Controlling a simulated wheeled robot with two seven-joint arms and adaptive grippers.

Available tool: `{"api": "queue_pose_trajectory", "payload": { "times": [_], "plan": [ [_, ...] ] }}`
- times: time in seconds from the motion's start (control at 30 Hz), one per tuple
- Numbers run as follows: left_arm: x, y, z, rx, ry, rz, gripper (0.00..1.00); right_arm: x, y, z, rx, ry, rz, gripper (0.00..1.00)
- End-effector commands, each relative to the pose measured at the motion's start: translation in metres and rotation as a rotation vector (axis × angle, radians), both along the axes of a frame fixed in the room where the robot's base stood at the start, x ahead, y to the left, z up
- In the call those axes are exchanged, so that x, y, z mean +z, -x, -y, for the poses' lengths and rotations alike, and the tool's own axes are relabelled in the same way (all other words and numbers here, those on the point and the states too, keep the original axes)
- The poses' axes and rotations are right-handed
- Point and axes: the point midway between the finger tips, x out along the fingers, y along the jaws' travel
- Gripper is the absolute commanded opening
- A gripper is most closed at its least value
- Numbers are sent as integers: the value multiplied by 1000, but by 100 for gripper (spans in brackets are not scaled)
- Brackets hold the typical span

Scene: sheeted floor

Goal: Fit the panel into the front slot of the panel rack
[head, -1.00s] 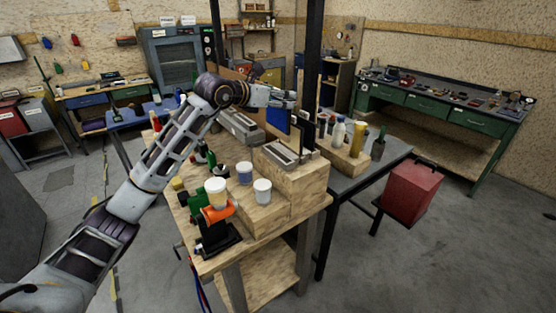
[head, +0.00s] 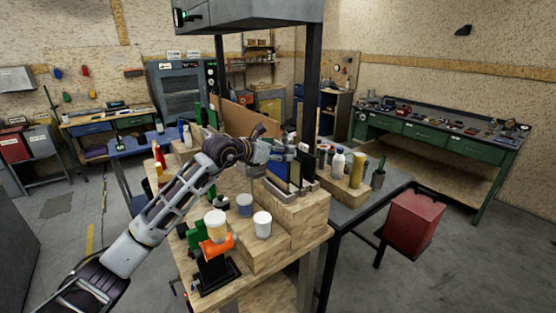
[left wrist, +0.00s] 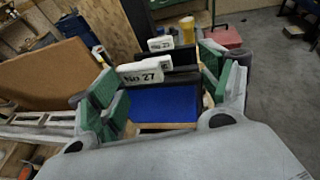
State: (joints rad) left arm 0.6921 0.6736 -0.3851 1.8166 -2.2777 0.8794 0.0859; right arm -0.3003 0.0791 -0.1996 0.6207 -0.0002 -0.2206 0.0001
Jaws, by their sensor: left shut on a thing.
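A blue panel (head: 281,171) with a dark top edge is in my left gripper (head: 287,156). It stands roughly upright at the grey panel rack (head: 289,193); whether its lower edge is inside the front slot is hidden. In the left wrist view the panel's blue face (left wrist: 165,105) and white "No 27" tag (left wrist: 145,72) show between the green-padded fingers of my gripper (left wrist: 165,88). A dark panel (head: 307,166) stands behind it, and another white tag (left wrist: 161,44) shows there. My right gripper is not in view.
The rack sits on a wooden block (head: 302,213) on the bench. White tubs (head: 262,224) and an orange-and-black fixture (head: 217,268) stand in front. Bottles (head: 338,162) and a yellow cylinder (head: 357,170) stand to the right. A brown board (head: 235,118) stands behind my arm.

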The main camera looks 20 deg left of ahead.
Motion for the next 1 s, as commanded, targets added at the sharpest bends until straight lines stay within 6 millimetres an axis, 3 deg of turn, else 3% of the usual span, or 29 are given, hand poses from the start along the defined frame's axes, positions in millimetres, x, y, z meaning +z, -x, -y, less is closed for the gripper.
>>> {"api": "queue_pose_trajectory", "payload": {
  "times": [0.27,0.7,1.0],
  "plan": [
    [-2,0,0,0,0,1,28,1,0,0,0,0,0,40],
    [-35,0,0,0,0,1,28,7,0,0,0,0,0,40],
    [-36,0,0,0,0,2,28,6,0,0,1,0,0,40]
  ]
}}
